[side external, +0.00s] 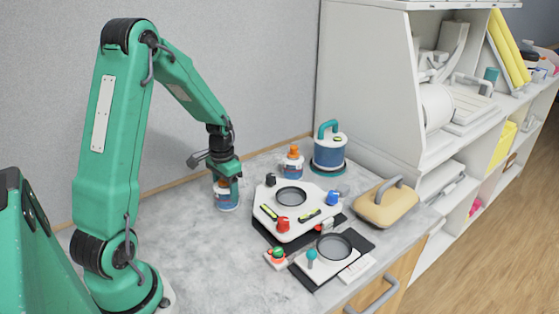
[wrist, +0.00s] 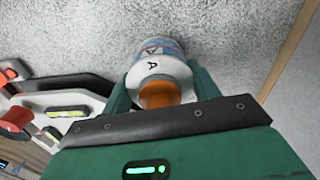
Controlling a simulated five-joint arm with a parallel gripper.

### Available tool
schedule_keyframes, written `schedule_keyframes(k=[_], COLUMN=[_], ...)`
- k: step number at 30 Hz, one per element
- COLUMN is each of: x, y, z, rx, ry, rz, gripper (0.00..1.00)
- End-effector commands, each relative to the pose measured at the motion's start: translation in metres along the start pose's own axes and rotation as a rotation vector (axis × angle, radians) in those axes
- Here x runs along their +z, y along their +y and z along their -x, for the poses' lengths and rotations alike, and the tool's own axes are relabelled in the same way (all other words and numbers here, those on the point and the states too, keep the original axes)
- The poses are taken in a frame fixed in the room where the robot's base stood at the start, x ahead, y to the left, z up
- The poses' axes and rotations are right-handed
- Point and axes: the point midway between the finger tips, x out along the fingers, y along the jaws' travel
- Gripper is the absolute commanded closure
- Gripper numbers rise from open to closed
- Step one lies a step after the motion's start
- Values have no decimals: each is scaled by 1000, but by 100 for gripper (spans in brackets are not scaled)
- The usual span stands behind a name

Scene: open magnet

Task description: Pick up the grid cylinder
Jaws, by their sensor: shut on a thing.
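A small white and blue cylinder (side external: 227,201) with an orange knob is at my gripper (side external: 227,181), left of the white console. My gripper comes down from above and is shut on it. A similar cylinder (side external: 292,168) with an orange knob stands behind the console. Grid markings are too small to make out.
The white console (side external: 262,212) with a round dark recess and coloured knobs is just right of my gripper. A smaller panel (side external: 300,262), a tan case (side external: 385,208) and a blue canister (side external: 329,153) stand farther right. The grey counter (side external: 205,265) is clear in front.

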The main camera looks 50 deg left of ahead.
Motion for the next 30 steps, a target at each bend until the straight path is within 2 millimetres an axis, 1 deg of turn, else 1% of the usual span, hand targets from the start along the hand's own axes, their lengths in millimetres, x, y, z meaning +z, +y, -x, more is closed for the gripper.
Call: schedule_keyframes(k=[5,14,20,30], x=[-1,-1,2,9], y=[0,0,24,82], z=[11,40,53,88], rx=[-1,-2,-1,-1], ry=[3,5,4,4], rz=[0,0,-4,-6], gripper=[72,72,72,72])
